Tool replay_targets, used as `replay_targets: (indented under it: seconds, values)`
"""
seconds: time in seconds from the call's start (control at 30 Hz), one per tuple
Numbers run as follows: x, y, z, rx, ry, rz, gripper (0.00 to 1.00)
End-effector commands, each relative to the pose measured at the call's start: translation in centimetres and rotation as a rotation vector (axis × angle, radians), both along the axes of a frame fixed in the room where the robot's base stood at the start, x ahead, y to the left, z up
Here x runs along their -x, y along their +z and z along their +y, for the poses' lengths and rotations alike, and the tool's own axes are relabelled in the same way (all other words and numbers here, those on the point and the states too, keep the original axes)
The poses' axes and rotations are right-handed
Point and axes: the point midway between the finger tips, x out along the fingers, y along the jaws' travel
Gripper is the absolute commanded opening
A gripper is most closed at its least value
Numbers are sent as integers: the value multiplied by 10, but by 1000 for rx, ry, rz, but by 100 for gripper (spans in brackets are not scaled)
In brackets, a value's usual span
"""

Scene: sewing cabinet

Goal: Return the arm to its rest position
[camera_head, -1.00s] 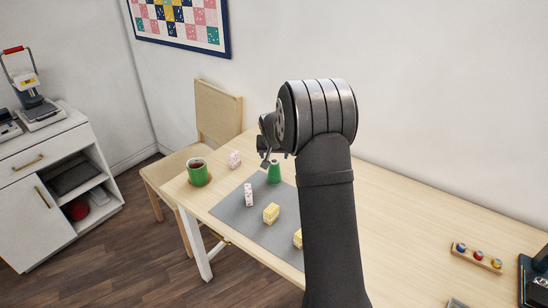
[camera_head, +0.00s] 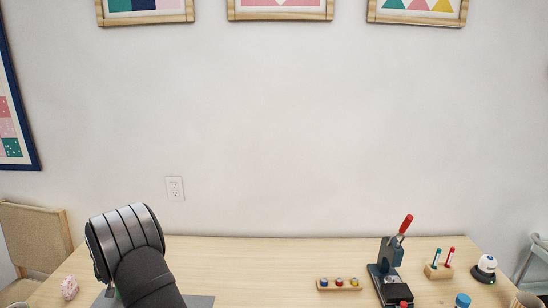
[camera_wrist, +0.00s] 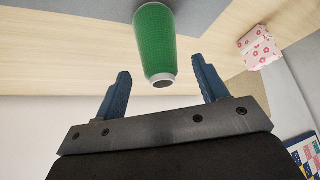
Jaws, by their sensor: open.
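My gripper (camera_wrist: 162,92) shows in the wrist view with its two blue fingers spread apart. A green tapered thread spool or cone (camera_wrist: 154,42) with a white rim stands beyond the fingers; it appears between them in the picture, and I see no finger touching it. In the head view my arm rises at the lower left over the table (camera_head: 250,262). The gripper's fingers are hidden there behind the arm, and most of the grey mat (camera_head: 199,301) is hidden or out of frame.
A pink patterned block (camera_head: 69,288) lies left of my arm, near a chair (camera_head: 38,238). To the right are a wooden holder with coloured pieces (camera_head: 339,284), a red-handled press (camera_head: 391,268), a pen holder (camera_head: 438,271) and a white-and-blue device (camera_head: 484,268). The table's middle is clear.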

Motion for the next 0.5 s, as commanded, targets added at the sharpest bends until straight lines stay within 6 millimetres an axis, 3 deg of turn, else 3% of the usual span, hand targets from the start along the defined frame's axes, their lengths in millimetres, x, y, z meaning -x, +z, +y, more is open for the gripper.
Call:
replay_targets:
  seconds: [0.23, 0.5]
  values:
    - [-15, -33, 10, 0, -1, 0, 66]
    - [-15, -7, 10, -1, 0, -2, 66]
